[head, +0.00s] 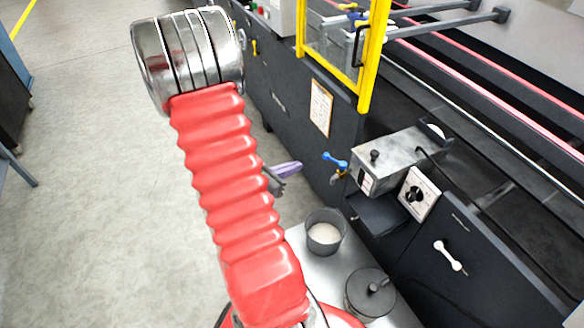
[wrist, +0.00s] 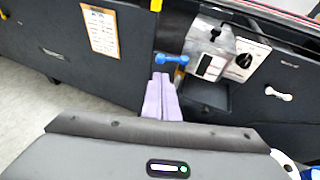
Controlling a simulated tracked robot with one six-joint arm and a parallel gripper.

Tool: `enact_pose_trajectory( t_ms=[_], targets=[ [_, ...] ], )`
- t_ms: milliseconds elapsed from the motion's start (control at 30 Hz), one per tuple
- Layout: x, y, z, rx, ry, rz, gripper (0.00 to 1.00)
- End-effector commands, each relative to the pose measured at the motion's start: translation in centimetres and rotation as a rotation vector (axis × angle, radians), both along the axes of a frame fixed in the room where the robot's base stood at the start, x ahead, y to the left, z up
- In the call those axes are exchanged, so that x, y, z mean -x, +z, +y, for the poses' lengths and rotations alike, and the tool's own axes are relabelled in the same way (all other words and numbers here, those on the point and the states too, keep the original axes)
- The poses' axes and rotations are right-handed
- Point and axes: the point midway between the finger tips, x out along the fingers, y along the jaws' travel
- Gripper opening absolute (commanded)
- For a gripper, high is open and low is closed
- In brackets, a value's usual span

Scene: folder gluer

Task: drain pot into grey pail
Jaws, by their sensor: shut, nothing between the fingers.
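The metal glue pot (head: 385,163) is mounted on the dark machine front, with a black knob on top. A tap with a blue handle (head: 335,160) and brass body sticks out on its left; the handle also shows in the wrist view (wrist: 171,58). No stream is visible at the tap. The grey pail (head: 325,246) stands on a grey surface below, with whitish contents. It does not show in the wrist view. My gripper (head: 298,166) has purple fingers, shut and empty, left of the tap. In the wrist view the fingers (wrist: 161,82) point toward the blue handle, seemingly apart from it.
A dark lidded container (head: 370,294) stands beside the pail. A black tray (head: 377,214) sits under the pot, and a dial box (head: 417,194) is right of it. A yellow guard frame (head: 368,60) rises behind. Open floor (head: 100,200) lies left.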

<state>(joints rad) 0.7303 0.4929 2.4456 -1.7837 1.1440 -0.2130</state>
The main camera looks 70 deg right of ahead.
Motion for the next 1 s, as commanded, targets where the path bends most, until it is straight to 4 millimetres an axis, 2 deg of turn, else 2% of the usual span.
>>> enact_pose_trajectory(
  t_ms=[700,1000],
  targets=[
    [3.8,-3.5,-7.9,0.0,-0.003,0.001,0.0],
    [4.6,-4.3,-9.8,-0.001,-0.001,0.0,0.0]
  ],
)
